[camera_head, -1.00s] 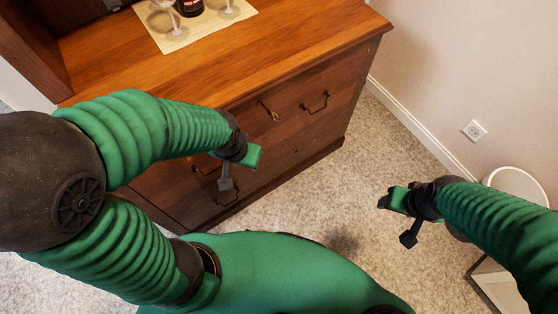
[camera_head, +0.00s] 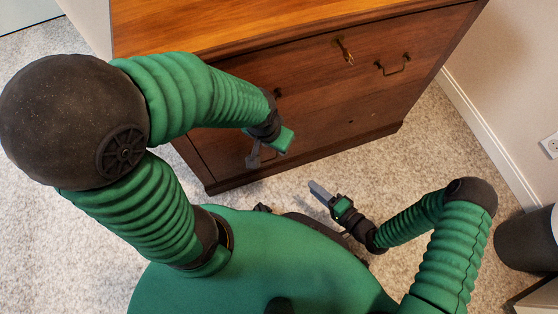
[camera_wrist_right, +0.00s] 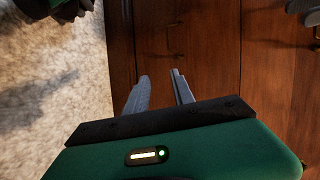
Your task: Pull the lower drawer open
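The wooden cabinet front (camera_head: 322,100) faces me in the head view. Brass-coloured hardware (camera_head: 343,52) and a dark handle (camera_head: 392,66) show on its upper right. Another handle (camera_head: 277,93) shows beside my left gripper (camera_head: 268,152), which hides part of the lower left front. The left fingers are too unclear to read. My right gripper (camera_head: 318,188) is low in front of the cabinet, above the carpet, apart from the front. In the right wrist view its fingers (camera_wrist_right: 160,80) are apart with nothing between them. Small handles (camera_wrist_right: 177,55) lie beyond them on the wood. The lower drawer's outline is unclear.
The cabinet top (camera_head: 190,28) is bare where it shows. Carpet (camera_head: 430,140) is clear to the right of the cabinet. A wall with a baseboard (camera_head: 490,125) and a dark bin-like cylinder (camera_head: 528,240) stand at the right.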

